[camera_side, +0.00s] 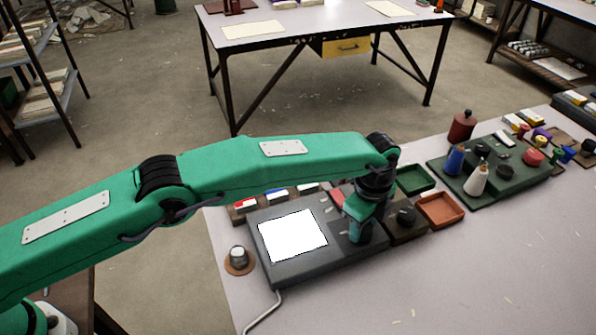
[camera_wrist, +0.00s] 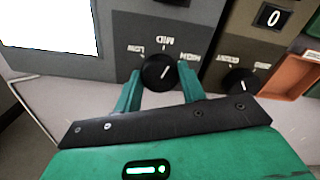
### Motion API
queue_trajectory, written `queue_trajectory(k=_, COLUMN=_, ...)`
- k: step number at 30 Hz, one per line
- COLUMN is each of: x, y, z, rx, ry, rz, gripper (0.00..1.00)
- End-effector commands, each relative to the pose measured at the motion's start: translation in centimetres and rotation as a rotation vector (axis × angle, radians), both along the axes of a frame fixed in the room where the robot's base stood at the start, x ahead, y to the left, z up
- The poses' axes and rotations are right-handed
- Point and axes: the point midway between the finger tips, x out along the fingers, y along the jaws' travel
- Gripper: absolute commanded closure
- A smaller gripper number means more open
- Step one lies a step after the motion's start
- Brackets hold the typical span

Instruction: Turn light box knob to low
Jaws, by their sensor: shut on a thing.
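The light box (camera_side: 272,267) is a dark slab on the table with a brightly lit white panel (camera_side: 292,235). The panel also shows at the top left of the wrist view (camera_wrist: 50,25). Its black knob (camera_wrist: 158,76) has a white pointer line and sits below upside-down LOW, MID and HIGH labels. The line slants up and right, toward the HIGH side. My gripper (camera_wrist: 159,84) is shut on the knob, one green finger on each side. In the side view my gripper (camera_side: 362,222) points down at the box's right part and hides the knob.
A second knob (camera_wrist: 238,80) on a brown unit stands just right of my gripper. An orange tray (camera_side: 440,210) and a green tray (camera_side: 414,180) lie beyond it. A small round metal-topped thing (camera_side: 238,258) stands left of the box. The table's front right is clear.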

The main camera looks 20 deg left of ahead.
Motion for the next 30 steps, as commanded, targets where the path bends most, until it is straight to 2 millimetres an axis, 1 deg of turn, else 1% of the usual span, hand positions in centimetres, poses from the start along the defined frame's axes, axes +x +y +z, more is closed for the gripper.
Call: queue_trajectory(k=30, x=-0.10, y=0.02, z=0.09, rx=0.002, ry=0.000, rz=0.957, gripper=0.83)
